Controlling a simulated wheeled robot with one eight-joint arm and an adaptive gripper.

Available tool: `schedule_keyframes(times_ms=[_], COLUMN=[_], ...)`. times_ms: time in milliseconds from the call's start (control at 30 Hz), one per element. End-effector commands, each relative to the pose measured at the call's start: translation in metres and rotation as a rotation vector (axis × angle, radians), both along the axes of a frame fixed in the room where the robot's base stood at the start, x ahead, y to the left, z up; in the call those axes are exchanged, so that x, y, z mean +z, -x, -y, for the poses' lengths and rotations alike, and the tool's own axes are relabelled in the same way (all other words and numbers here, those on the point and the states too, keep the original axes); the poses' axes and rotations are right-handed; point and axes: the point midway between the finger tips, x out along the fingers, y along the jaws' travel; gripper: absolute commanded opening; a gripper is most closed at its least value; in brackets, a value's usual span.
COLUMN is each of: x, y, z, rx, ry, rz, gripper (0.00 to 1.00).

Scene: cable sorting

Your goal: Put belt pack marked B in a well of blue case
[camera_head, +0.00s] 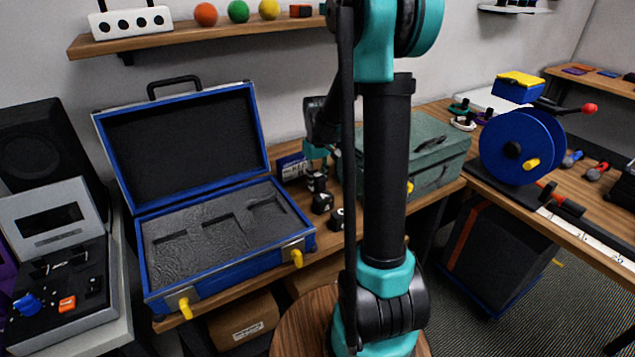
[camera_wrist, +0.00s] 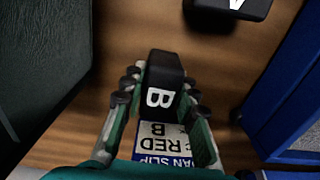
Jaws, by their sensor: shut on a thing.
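The belt pack marked B (camera_wrist: 163,85) is black with a white letter and sits between the fingers of my gripper (camera_wrist: 160,92), which is shut on it. In the head view my gripper (camera_head: 317,172) is low over the wooden bench, between the blue case and a green case; the arm partly hides this area. The blue case (camera_head: 228,262) stands open at the left, with dark foam and several cut wells that look empty. It shows at the right edge of the wrist view (camera_wrist: 290,95).
Another black pack, its letter partly cut off, lies nearby on the bench (camera_wrist: 230,8). The green case (camera_head: 435,150) stands right of my gripper. The blue case's raised lid (camera_head: 185,145) stands at its back. A blue reel (camera_head: 515,147) is farther right.

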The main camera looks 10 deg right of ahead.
Motion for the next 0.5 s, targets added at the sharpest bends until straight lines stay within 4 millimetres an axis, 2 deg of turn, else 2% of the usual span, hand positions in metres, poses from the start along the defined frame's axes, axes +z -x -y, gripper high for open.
schedule_keyframes(times_ms=[400, 433, 500], x=[-0.007, -0.0073, -0.007], y=[0.0, 0.0, 0.0001], z=[0.0, 0.0, 0.0], rx=[0.0, 0.0, 0.0], ry=[0.0, 0.0, 0.0], rz=[0.0, 0.0, 0.0], gripper=[0.0, 0.3, 0.38])
